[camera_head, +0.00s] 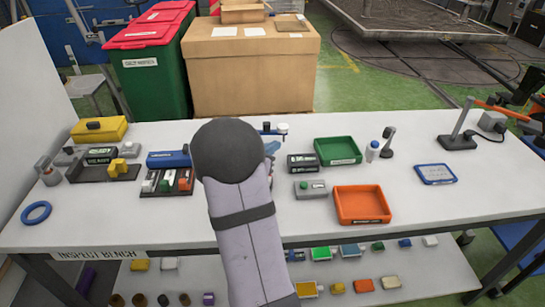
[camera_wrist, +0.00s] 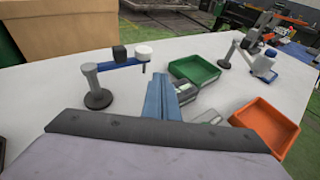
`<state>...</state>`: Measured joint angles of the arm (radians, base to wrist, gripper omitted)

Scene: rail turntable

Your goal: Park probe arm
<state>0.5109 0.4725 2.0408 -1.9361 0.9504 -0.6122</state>
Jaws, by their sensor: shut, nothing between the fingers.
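The probe arm (camera_wrist: 118,65) is a blue bar on a grey post with a round dark base (camera_wrist: 97,99), left of centre in the wrist view. A black block sits on the bar, and a white round head with a thin tip is at its right end. In the head view only the white head (camera_head: 283,128) and a bit of the bar show; my own arm hides the rest. My gripper (camera_wrist: 164,82) has blue fingers, shut and empty, right of the post and apart from it. In the head view one blue finger edge (camera_head: 271,147) shows.
A green tray (camera_head: 338,151), an orange tray (camera_head: 361,205) and a grey box with a green button (camera_head: 311,189) lie right of my gripper. A blue device (camera_head: 168,159) and a switch panel stand left. The bench front is mostly clear, with a blue ring (camera_head: 36,213) at left.

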